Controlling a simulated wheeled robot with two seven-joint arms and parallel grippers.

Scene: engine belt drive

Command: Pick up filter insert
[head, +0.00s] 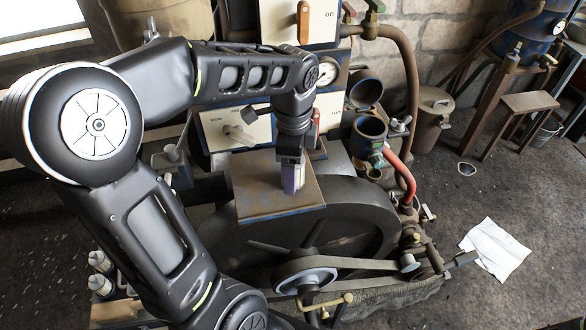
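I cannot single out the filter insert for sure. A blue open-topped cup-like housing (369,130) stands right of the machine's top plate, and its inside is dark. A dark, brownish round part (365,90) sits just behind it; I cannot tell if it is the insert. My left gripper (292,184) points down over the brown top plate (255,197), left of the blue housing and apart from it. Its fingertips are seen nearly edge-on, so their opening is unclear. No object shows clearly between them. My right gripper is out of view.
A red hose (402,176) runs down beside the blue housing. Cream control panels (232,128) and a gauge (328,75) stand behind my gripper. A large wheel (345,235) and belt lie in front. White paper (494,249) lies on open floor at right.

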